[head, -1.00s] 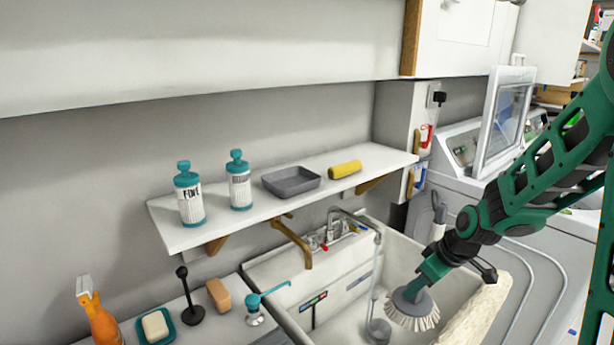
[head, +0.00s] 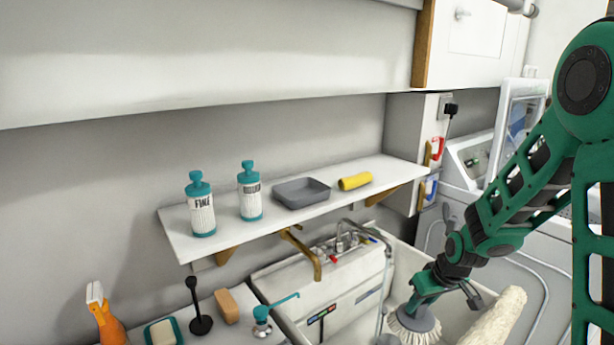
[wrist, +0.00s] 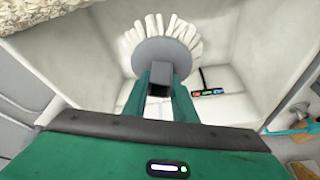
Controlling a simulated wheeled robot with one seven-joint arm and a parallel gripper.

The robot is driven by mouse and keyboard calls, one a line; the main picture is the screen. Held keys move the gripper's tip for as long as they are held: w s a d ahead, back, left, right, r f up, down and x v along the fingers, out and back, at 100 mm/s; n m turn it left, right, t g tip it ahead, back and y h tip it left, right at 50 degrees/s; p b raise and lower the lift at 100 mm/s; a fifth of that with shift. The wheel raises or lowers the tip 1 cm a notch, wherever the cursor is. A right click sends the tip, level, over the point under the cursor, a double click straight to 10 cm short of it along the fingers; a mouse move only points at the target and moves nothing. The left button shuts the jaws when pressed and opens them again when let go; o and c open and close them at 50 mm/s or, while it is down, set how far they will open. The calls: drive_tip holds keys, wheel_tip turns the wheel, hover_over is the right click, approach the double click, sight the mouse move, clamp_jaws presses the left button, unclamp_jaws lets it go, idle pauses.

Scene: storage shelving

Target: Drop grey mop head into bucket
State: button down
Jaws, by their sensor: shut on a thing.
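The grey mop head (head: 428,324) is a round grey disc with a fringe of pale bristles. My gripper (head: 428,290) is shut on its short grey stub and holds it over the white sink basin, bristles downward. The wrist view shows the mop head (wrist: 166,52) just beyond my gripper (wrist: 160,82), with the square stub between the two green fingers. The sink floor and walls show behind it. I cannot make out a bucket in either view.
The white sink (head: 405,262) has a tap (head: 342,238) and hose on its back left side. A cream fluffy roll (head: 497,318) lies along its right side. A shelf (head: 178,229) holds two bottles, a grey tray (head: 301,192) and a yellow roll (head: 355,181). Several items stand at lower left.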

sight(413, 320)
drive_tip(key=f+m, duration=0.1)
drive_tip(key=f, duration=0.1)
drive_tip(key=w+f+m, duration=0.1)
drive_tip(key=f, duration=0.2)
drive_tip(key=f+m+h, duration=0.1)
drive_tip(key=f, duration=0.1)
drive_tip(key=shift+w+f, duration=0.25)
drive_tip(key=shift+f, duration=0.15)
